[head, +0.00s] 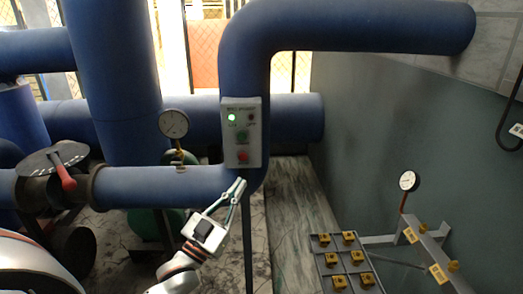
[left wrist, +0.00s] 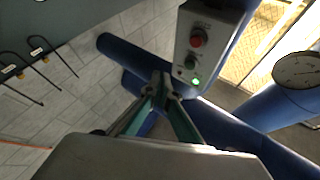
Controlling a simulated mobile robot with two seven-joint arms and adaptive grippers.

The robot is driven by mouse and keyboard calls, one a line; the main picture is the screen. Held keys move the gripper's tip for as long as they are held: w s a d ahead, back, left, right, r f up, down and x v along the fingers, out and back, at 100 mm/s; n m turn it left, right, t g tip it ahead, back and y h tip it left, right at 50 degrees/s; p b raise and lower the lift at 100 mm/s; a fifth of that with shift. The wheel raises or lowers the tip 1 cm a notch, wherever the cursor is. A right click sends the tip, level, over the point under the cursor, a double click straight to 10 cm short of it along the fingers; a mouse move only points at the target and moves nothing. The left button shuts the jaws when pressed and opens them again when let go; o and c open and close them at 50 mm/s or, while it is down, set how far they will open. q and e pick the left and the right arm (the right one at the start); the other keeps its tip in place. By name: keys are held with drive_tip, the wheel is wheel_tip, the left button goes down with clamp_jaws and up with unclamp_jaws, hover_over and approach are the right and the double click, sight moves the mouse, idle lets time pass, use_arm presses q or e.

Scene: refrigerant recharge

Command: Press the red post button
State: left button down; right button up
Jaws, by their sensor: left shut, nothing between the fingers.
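The red post button (head: 243,156) is the lowest control on a pale grey control box (head: 242,108) fixed in front of the blue pipe. A green button (head: 242,136) sits above it, and a green lamp (head: 231,118) is lit near the top. My left gripper (head: 241,181) is shut and empty, with its tips a little below the box and the red button, seemingly apart from both. In the left wrist view the red button (left wrist: 198,40) shows on the box above and right of the fingertips (left wrist: 161,80). My right gripper is in neither view.
Large blue pipes (head: 115,80) surround the box. A pressure gauge (head: 173,123) stands left of it, and a valve with a red lever (head: 62,170) is further left. At lower right are a rack with yellow blocks (head: 346,256) and another gauge (head: 408,181).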

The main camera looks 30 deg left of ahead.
sight(243, 156)
use_arm(q)
drive_tip(key=shift+w+a+r+b, duration=0.15)
drive_tip(key=shift+w+a+b, duration=0.45)
drive_tip(key=shift+w, duration=0.85)
drive_tip(key=shift+w+a+r+b, duration=0.2)
drive_tip(key=shift+w+a, duration=0.7)
drive_tip(key=shift+w, duration=0.5)
drive_tip(key=shift+w+a+r+b, duration=0.15)
drive_tip(key=shift+w+a+b, duration=0.2)
drive_tip(key=shift+w+a, duration=0.75)
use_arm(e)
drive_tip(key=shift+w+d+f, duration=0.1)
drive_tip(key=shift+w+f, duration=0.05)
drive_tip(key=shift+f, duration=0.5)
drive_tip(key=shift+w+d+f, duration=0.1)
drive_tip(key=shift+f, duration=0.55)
use_arm(q)
drive_tip(key=shift+w+d, duration=0.35)
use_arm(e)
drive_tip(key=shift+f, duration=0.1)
use_arm(q)
drive_tip(key=shift+w, duration=0.15)
drive_tip(key=shift+w+a, duration=0.2)
drive_tip(key=shift+w, duration=0.05)
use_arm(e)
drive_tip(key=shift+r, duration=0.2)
